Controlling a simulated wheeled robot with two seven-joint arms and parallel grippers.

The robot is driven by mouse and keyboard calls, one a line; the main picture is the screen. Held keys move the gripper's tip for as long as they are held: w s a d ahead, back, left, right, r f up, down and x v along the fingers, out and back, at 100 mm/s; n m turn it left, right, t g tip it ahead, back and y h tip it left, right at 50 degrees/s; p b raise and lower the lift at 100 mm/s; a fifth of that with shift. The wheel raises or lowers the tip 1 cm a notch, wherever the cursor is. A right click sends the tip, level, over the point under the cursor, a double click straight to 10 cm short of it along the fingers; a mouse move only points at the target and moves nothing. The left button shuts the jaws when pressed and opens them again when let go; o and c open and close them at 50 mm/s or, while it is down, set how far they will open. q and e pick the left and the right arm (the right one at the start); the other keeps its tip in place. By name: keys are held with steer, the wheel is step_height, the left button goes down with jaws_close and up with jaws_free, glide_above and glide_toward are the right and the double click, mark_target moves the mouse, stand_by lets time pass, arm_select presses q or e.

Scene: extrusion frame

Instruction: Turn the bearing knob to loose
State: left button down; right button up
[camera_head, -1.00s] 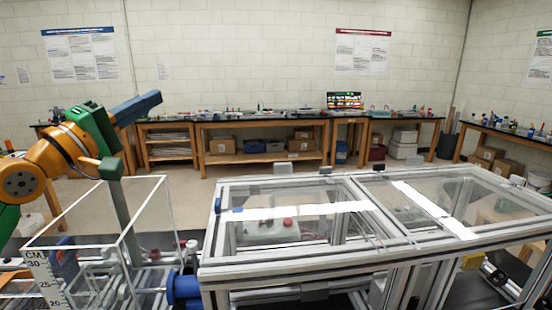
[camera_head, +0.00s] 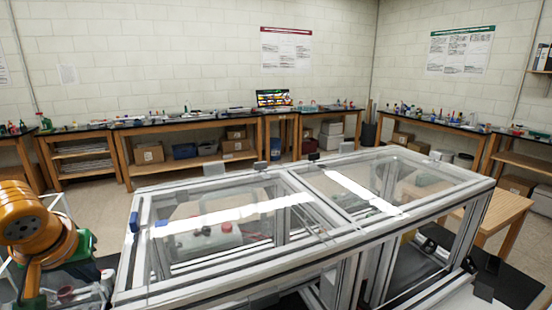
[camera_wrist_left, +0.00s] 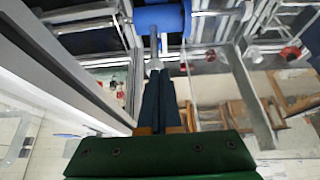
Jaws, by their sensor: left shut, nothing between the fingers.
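I cannot make out for sure which part is the bearing knob. In the left wrist view a blue cylinder (camera_wrist_left: 160,18) lies across the top, with a thin grey rod pointing from it towards my fingers. My left gripper (camera_wrist_left: 157,78) is shut and empty, its dark fingers together just below that rod; whether they touch it I cannot tell. Small red round parts (camera_wrist_left: 291,52) show at the right of this view. In the head view my left arm is at the lower left, and its fingertips are not clear. My right gripper is in neither view.
A metal extrusion frame (camera_head: 250,283) with clear top panels fills the middle of the head view. A translucent container with a red cap (camera_head: 226,228) is inside it. Benches (camera_head: 190,130) line the walls, with open floor before them. A metal beam (camera_wrist_left: 75,70) runs close left of my fingers.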

mark_target(103, 281)
arm_select(q)
steer(key=f, duration=0.3)
steer(key=shift+w+f, duration=0.1)
steer(key=shift+w, duration=0.1)
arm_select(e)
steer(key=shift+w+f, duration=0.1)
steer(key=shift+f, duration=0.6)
arm_select(q)
steer(key=shift+s, duration=0.1)
steer(key=shift+w+a+p, duration=0.15)
steer(key=shift+w+p, duration=0.3)
steer(key=shift+p, duration=0.05)
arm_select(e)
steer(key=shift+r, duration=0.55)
arm_select(q)
steer(key=shift+r, duration=0.25)
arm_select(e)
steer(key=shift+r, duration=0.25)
arm_select(q)
steer(key=shift+p, duration=0.35)
steer(key=shift+w+d+p, duration=0.2)
steer(key=shift+d+p, duration=0.15)
steer(key=shift+p, duration=0.65)
steer(key=shift+f, duration=0.1)
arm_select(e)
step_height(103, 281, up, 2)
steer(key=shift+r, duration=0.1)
arm_select(q)
steer(key=shift+s+d, duration=0.1)
steer(key=shift+d, duration=0.05)
